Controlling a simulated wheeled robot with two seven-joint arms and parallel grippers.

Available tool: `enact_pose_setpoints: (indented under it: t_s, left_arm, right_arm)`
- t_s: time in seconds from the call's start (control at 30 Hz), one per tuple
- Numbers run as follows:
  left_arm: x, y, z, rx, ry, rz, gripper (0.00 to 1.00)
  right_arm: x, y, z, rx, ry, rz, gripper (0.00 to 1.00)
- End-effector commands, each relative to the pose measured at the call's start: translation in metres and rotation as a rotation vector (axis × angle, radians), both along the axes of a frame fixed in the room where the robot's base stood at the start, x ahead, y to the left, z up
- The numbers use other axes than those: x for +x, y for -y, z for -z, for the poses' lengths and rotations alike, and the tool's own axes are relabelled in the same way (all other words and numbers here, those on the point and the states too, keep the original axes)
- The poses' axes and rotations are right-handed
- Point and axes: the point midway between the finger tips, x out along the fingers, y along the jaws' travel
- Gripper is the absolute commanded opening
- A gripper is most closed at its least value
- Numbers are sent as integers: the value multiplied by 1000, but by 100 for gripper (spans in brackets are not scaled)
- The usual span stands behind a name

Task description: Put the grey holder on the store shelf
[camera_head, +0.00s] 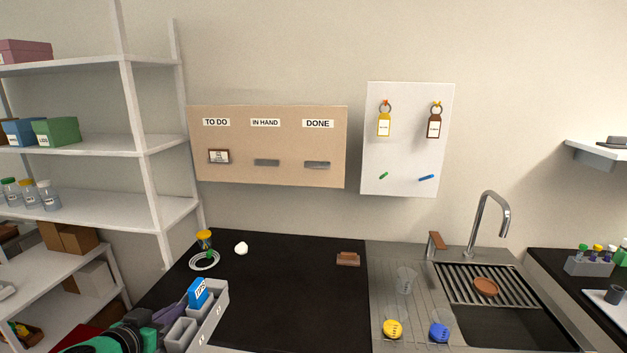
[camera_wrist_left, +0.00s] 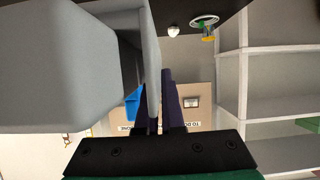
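A grey holder (camera_head: 213,318) with open compartments is at the lower left of the head view, at the dark counter's front left. A blue labelled box (camera_head: 198,293) stands in its far end. My left gripper (camera_head: 170,313) is at the holder's left side. In the left wrist view the dark fingers (camera_wrist_left: 161,95) are closed about a thin grey wall of the holder (camera_wrist_left: 70,70), which fills the left. Whether the holder touches the counter I cannot tell. A white shelf unit (camera_head: 110,145) stands at the left. My right gripper is not in view.
A white cable coil (camera_head: 204,261), a yellow-capped container (camera_head: 204,239) and a crumpled white ball (camera_head: 241,248) lie behind the holder. A brown block (camera_head: 348,259) sits further right. The middle of the dark counter (camera_head: 285,300) is clear. Jars (camera_head: 48,195) and boxes (camera_head: 56,131) occupy parts of the shelves.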

Motion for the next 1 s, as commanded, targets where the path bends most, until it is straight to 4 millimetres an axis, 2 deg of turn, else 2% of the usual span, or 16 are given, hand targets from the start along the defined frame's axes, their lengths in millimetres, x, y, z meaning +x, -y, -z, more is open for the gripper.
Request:
enact_pose_setpoints:
  t_s: [0.27,0.47,0.6,0.8,1.0]
  left_arm:
    - [-33,30,64,-14,-17,17,0]
    - [-72,64,116,-28,-19,11,0]
    - [-106,92,147,-32,-12,-16,0]
    - [-146,119,168,-18,4,-89,0]
    - [-161,128,169,1,14,-133,0]
  right_arm:
    - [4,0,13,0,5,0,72]
    - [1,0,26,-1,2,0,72]
    - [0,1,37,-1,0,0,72]
    - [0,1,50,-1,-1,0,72]
    - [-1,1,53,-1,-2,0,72]
